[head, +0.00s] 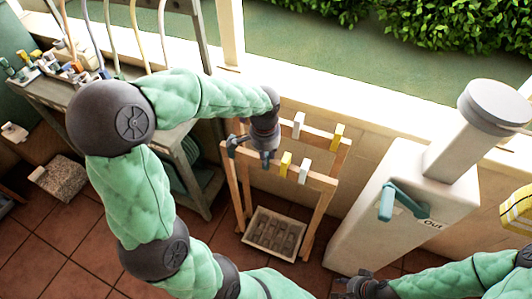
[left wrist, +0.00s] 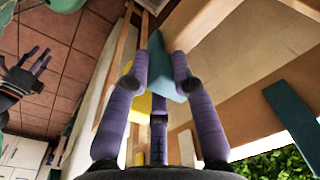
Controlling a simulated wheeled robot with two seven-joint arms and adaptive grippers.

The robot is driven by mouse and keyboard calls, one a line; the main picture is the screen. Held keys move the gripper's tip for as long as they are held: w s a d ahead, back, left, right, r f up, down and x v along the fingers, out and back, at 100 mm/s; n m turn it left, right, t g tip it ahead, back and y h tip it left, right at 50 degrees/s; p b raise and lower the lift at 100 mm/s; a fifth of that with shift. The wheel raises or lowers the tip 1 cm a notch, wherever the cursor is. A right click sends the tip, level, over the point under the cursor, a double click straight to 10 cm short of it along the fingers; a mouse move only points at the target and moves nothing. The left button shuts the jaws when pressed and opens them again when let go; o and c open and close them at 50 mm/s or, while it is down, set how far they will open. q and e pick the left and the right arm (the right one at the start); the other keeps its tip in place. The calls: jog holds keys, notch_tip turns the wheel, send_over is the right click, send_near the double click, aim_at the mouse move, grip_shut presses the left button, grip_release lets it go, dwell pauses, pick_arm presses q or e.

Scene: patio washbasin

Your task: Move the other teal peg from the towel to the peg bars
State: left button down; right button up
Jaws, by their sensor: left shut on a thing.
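The wooden peg rack (head: 325,182) has two bars with white and yellow pegs on them, such as the white peg (head: 305,172) and yellow peg (head: 285,163). My left gripper (head: 250,153) is at the left end of the bars. In the left wrist view its fingers (left wrist: 163,82) are shut on a teal peg (left wrist: 158,52), close to a wooden bar. Whether the peg touches the bar is unclear. My right gripper (head: 366,286) is low at the bottom edge; its fingers look spread and empty in the left wrist view (left wrist: 32,72). I cannot identify the towel surely.
A tray (head: 272,234) lies beneath the rack. A shelf with cluttered small items (head: 75,72) is at the left. A yellow striped thing (head: 519,210) shows at the right edge.

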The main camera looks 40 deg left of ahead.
pick_arm(q)
jog(key=c, duration=1)
grip_release()
notch_tip(320, 180, up, 8)
jog(key=p, duration=0.7)
jog(key=shift+r, duration=0.1)
